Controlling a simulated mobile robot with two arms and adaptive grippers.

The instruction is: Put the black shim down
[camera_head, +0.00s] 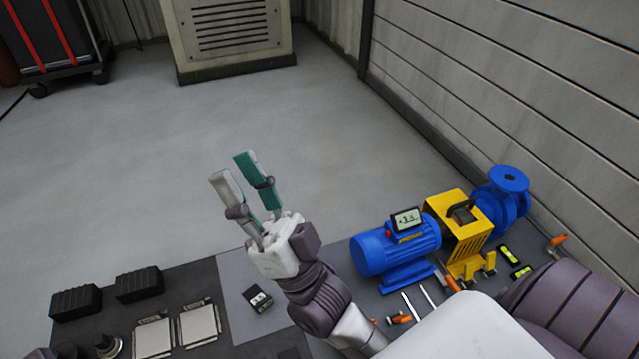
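My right gripper (232,167) is raised over the grey floor beyond the bench, its two long fingers pointing up and away. The fingers, one pale and one with a teal face, stand apart, and I see nothing between them. A small black piece with a white marking (258,301) lies on the light grey panel of the bench, below and apart from the gripper. I cannot tell whether it is the black shim. I make out no other sure shim. My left gripper does not show.
A blue motor (395,252), yellow guard (457,228) and blue pump (508,190) stand at right. Two black ribbed blocks (76,302) (139,284) and two pale plates (152,338) (199,323) lie at left. A grey cabinet (232,35) stands behind open floor.

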